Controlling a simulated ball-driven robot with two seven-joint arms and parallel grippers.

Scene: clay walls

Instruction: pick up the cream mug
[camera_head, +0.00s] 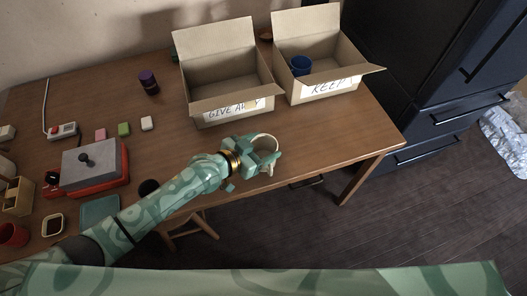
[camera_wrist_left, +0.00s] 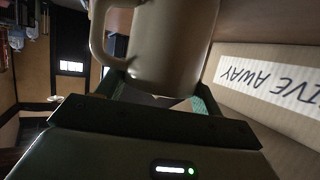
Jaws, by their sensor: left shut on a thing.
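The cream mug (camera_wrist_left: 172,45) fills the upper middle of the left wrist view, its handle on the left side. In the head view its pale rim (camera_head: 265,135) shows, with the rest mostly hidden by my gripper. My left gripper (camera_head: 268,158) is shut on the mug, near the front edge of the wooden table. One finger shows on each side of the mug in the wrist view. I cannot tell whether the mug touches the table. My right gripper is not in view.
The GIVE AWAY box (camera_head: 229,112) stands open behind the gripper. The KEEP box (camera_head: 322,88), with a blue cup (camera_head: 300,65) inside, stands to its right. A red and grey device (camera_head: 93,166) and small objects crowd the left. The table's right end is clear.

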